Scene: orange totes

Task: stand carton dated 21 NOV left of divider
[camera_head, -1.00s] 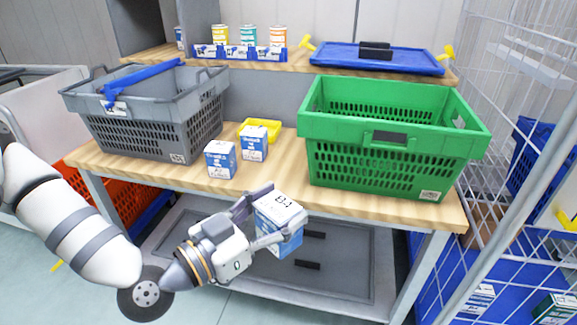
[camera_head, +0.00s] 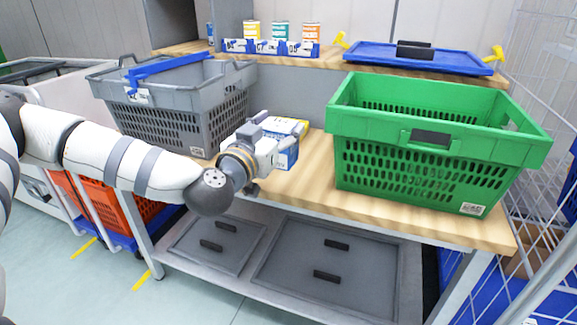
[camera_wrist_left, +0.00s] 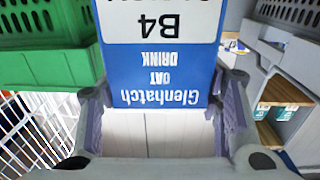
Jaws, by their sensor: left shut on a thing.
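My left gripper (camera_head: 262,152) is shut on a blue and white carton (camera_wrist_left: 160,75), above or at the tabletop between the two baskets. In the left wrist view the carton fills the space between the fingers (camera_wrist_left: 165,115) and reads upside down "Glenhatch OAT DRINK" and "B4"; its date line is cut off and unreadable. The head view shows a blue and white carton face (camera_head: 287,155) by the gripper; the gripper hides much around it. The grey basket (camera_head: 190,105) stands at left with a blue bar (camera_head: 165,72) across its top. My right gripper is out of view.
A green basket (camera_head: 430,145) stands on the right of the wooden table (camera_head: 300,190). Wire mesh borders the right.

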